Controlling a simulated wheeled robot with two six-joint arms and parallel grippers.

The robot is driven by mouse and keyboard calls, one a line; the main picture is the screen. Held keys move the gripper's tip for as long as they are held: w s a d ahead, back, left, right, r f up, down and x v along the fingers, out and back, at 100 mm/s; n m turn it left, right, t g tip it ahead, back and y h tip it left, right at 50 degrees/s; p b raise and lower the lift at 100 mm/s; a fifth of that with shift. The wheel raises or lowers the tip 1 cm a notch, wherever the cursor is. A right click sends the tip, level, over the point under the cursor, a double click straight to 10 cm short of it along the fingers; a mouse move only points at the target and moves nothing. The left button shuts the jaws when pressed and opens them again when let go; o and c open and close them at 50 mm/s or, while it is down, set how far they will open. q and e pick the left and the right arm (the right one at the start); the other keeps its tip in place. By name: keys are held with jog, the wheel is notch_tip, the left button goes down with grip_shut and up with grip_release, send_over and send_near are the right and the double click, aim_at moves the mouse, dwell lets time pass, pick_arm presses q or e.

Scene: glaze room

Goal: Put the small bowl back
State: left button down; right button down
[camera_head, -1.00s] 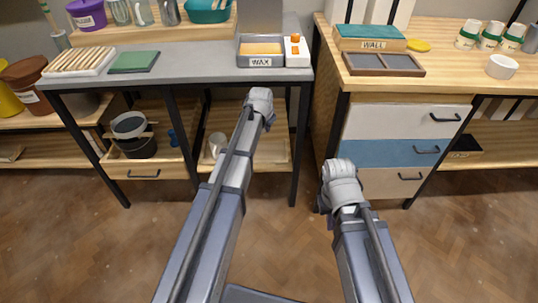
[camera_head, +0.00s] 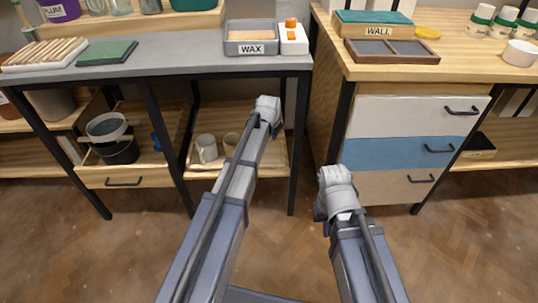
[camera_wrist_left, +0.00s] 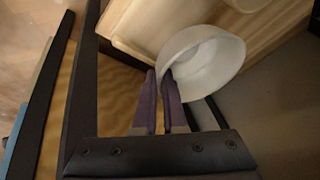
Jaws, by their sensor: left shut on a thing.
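The small bowl (camera_wrist_left: 210,62) is white and round, and it shows in the left wrist view. My left gripper (camera_wrist_left: 163,78) is shut on the bowl's near left rim, and the bowl is tilted there. In the head view my left wrist (camera_head: 268,108) is in front of the lower shelf of the grey table; its jaws and the bowl are hidden. My right wrist (camera_head: 335,185) is in front of the drawer unit, with its jaws out of sight behind it.
A wooden tray (camera_head: 225,168) under the grey table (camera_head: 180,50) holds pale mugs (camera_head: 206,148). Left of it, a drawer (camera_head: 125,180) holds dark buckets (camera_head: 115,150). Black table legs (camera_head: 300,150) stand close to my left arm. The wax tray (camera_head: 252,49) is on top.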

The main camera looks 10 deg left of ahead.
pick_arm(q)
jog(key=shift+f+b, duration=3.8)
jog(key=shift+f, duration=0.55)
jog(key=shift+f, duration=0.1)
jog(key=shift+f, duration=0.15)
jog(key=c, duration=1)
grip_release()
